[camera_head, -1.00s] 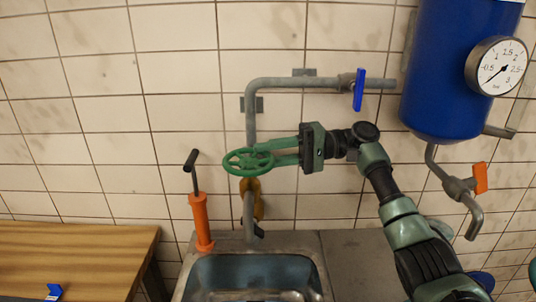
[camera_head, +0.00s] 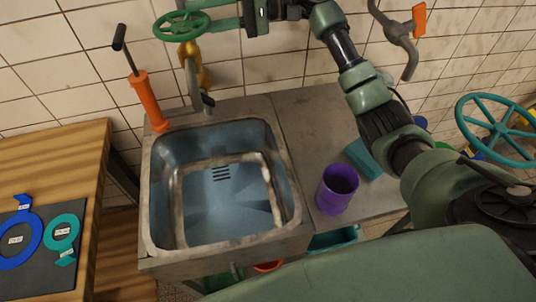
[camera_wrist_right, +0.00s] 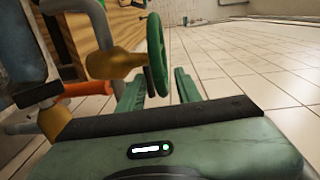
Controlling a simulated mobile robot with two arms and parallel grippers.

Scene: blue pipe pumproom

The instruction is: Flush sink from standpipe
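The metal sink (camera_head: 150,215) stands below the tiled wall, and its basin shows a slotted drain. The grey standpipe (camera_head: 192,85) rises behind it with a brass valve body (camera_head: 193,62) and a green handwheel (camera_head: 181,25). No water stream shows at the spout. My right gripper (camera_head: 213,16) is at the wheel's right side, fingers apart. In the right wrist view the wheel (camera_wrist_right: 157,50) appears edge-on between the open fingers; I cannot tell whether they touch it. My left gripper is not in view.
An orange hand pump (camera_head: 148,100) stands at the sink's back left corner. A purple cup (camera_head: 337,189) is on the counter, right of the basin. A wooden table (camera_head: 60,165) with blue and teal rings is at left. A teal handwheel (camera_head: 500,130) is at right.

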